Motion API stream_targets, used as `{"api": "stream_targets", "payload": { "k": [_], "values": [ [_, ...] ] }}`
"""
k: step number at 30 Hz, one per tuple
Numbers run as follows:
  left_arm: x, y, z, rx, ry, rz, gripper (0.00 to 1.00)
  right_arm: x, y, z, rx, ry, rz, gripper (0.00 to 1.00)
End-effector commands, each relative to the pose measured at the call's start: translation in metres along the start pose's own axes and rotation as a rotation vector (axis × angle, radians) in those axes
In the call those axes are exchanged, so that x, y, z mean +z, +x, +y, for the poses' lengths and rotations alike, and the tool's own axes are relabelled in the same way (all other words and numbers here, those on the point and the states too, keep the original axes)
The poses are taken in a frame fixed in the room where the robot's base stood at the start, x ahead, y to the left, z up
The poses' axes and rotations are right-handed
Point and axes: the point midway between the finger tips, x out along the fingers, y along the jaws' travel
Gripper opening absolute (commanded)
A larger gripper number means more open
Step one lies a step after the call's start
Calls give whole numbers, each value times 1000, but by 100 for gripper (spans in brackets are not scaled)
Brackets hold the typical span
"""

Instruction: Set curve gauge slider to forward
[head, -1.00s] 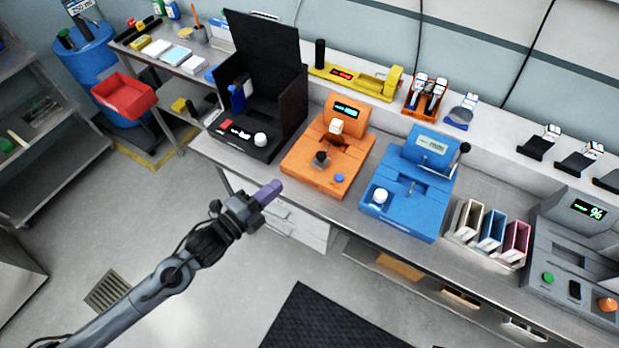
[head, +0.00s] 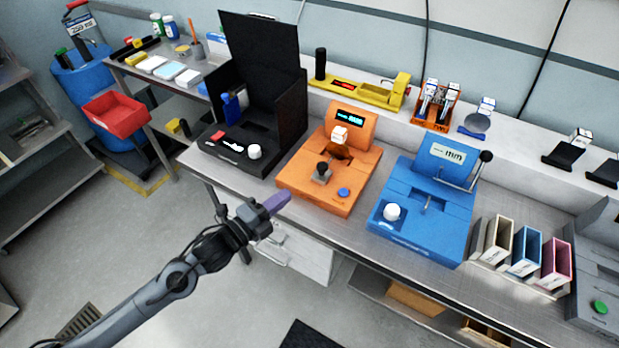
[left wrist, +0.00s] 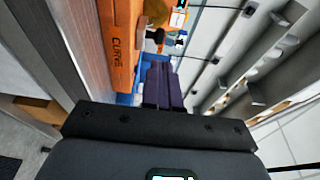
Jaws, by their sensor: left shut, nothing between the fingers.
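The curve gauge is the orange device (head: 310,192) on the bench, with a lit display at its back; its orange side, lettered CURVE, shows in the left wrist view (left wrist: 118,70). A black knob (head: 323,168) on a small grey block stands toward its front left and looks like the slider; its exact setting is too small to tell. A blue button (head: 343,192) sits to the knob's right. My left gripper (head: 277,203) has its purple fingers together and empty, in front of the gauge's left front corner. The fingers also show in the left wrist view (left wrist: 162,85). My right gripper is out of view.
A black open case (head: 285,125) stands left of the gauge and a blue device (head: 420,235) with a white knob stands right. A yellow device (head: 365,90) lies behind. Colored holders (head: 525,255) stand farther right. Open floor lies before the bench.

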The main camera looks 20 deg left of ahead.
Motion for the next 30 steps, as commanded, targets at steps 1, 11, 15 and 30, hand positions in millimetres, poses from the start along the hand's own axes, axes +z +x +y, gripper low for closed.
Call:
{"api": "stream_targets", "payload": {
  "k": [1, 11, 15, 30],
  "values": [
    [0, 10, -1, -3, 0, 0, 0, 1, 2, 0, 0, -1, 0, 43],
    [0, 66, 0, -2, -1, 0, 0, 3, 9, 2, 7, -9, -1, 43],
    [0, 83, 0, -1, 0, 0, 0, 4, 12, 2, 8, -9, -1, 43],
    [0, 99, 0, 1, 1, 1, 0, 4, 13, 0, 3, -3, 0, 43]
  ]
}}
